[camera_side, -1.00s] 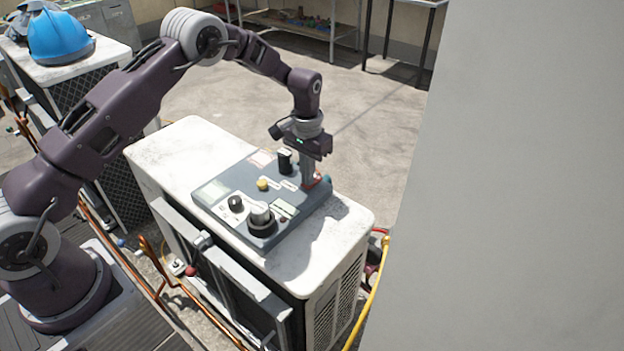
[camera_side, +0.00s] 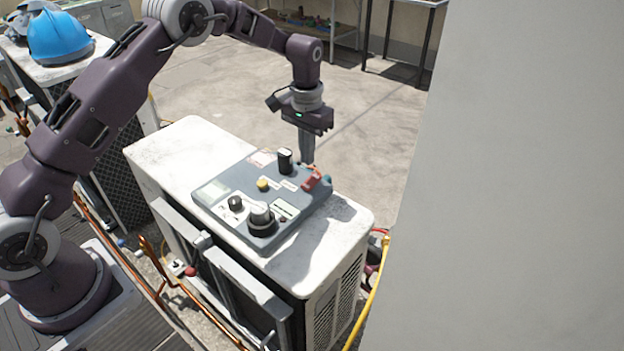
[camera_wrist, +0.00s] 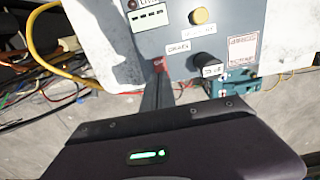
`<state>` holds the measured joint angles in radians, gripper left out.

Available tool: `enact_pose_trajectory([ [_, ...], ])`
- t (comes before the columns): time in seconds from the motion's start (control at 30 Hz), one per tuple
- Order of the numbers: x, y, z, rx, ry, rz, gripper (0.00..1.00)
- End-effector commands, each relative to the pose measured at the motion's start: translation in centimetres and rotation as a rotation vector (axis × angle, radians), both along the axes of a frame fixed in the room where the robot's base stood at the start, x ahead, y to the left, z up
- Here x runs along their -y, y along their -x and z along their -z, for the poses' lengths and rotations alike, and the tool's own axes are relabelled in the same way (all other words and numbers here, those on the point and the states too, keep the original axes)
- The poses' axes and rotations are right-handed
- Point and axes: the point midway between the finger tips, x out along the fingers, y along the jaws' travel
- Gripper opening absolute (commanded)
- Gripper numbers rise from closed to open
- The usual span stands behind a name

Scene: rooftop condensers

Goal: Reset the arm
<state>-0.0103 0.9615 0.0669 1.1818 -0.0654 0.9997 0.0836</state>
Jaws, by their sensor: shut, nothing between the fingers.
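My gripper (camera_side: 308,162) is shut and empty, pointing down above the far right part of the grey control panel (camera_side: 215,212). Its fingertips are close to a red part (camera_side: 311,183) at the panel's edge; in the side view they appear just above and behind it. In the wrist view my shut fingers (camera_wrist: 158,80) reach toward the red part (camera_wrist: 159,64), whose lower side they hide. I cannot tell whether they touch it. The panel carries a yellow button (camera_side: 263,184), a black switch (camera_side: 285,161), a small black knob (camera_side: 235,202) and a larger grey-topped knob (camera_side: 261,217).
The panel lies on a white condenser unit (camera_side: 165,150). A yellow hose (camera_side: 371,295) runs beside its right end. A large grey wall (camera_side: 510,200) fills the right of the side view. A blue hard hat (camera_side: 58,38) rests on another unit.

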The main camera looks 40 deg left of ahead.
Motion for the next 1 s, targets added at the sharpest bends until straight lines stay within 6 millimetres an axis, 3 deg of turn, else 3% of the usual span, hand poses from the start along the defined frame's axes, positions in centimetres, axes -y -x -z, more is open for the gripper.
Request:
enact_pose_trajectory([
  [0.3, 0.0, 0.1, -0.6, 0.004, 0.000, 0.000, 0.00],
  [0.37, 0.1, 0.5, -2.5, 0.021, 0.002, -0.002, 0.00],
  [0.47, 0.4, 3.0, -8.9, 0.082, 0.006, -0.007, 0.00],
  [0.5, 0.6, 4.9, -12.0, 0.113, 0.008, -0.009, 0.00],
  [0.6, 1.1, 10.6, -18.4, 0.193, 0.014, -0.012, 0.00],
  [0.7, 1.6, 17.4, -22.5, 0.270, 0.016, -0.010, 0.00],
  [0.8, 1.9, 24.5, -24.3, 0.349, 0.014, -0.006, 0.00],
  [0.9, 2.1, 30.5, -24.0, 0.415, 0.009, -0.002, 0.00],
  [1.0, 2.2, 34.3, -22.7, 0.462, 0.004, 0.000, 0.00],
])
